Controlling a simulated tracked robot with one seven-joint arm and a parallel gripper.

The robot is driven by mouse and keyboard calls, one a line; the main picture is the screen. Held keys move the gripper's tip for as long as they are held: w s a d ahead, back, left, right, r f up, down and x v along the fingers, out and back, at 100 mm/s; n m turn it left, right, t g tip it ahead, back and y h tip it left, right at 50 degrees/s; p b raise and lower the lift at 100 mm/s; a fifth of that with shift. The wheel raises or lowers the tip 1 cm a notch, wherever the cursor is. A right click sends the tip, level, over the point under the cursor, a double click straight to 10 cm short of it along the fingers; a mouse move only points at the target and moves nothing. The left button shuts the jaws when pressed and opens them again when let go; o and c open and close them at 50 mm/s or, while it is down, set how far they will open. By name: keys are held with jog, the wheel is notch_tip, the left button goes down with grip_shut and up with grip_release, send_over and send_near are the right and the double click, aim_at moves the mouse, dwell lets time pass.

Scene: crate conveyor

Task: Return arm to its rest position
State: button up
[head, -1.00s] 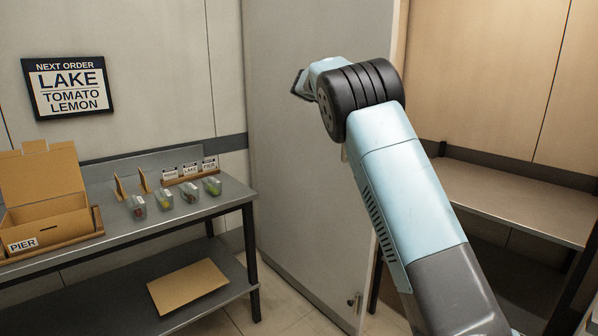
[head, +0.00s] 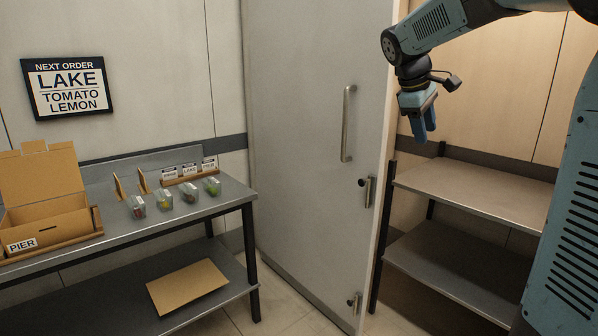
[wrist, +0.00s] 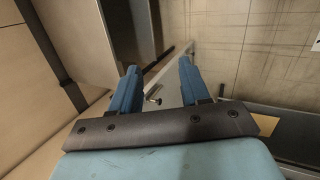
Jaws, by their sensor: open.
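My gripper (head: 424,122) hangs at the upper right of the head view, fingers pointing down, in front of the wall above the right shelf unit. Its two blue fingers are apart with nothing between them. In the wrist view, my gripper (wrist: 155,85) shows both fingers spread, with floor and a door latch visible between and beyond them. My arm is bent, coming in from the right edge of the head view.
A grey door (head: 305,120) with a handle (head: 348,124) stands behind and left of my gripper. A metal shelf unit (head: 470,190) is at right, its top bare.

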jog(key=s+a+f+m+t+y, duration=0.1)
jog(key=s+a+f+m, duration=0.1)
jog(key=s, duration=0.7)
jog(key=s+a+f+m+t+y, duration=0.1)
jog(key=s+a+f+m+y, duration=0.1)
jog(key=s+f, duration=0.3)
jog(key=s+a+f+m+t+y, duration=0.1)
jog(key=s+f+m, duration=0.3)
jog(key=s, duration=0.9)
jog(key=shift+s+a+m+y, duration=0.3)
jog(key=shift+s+a, duration=0.1)
jog(key=shift+a, duration=0.35)
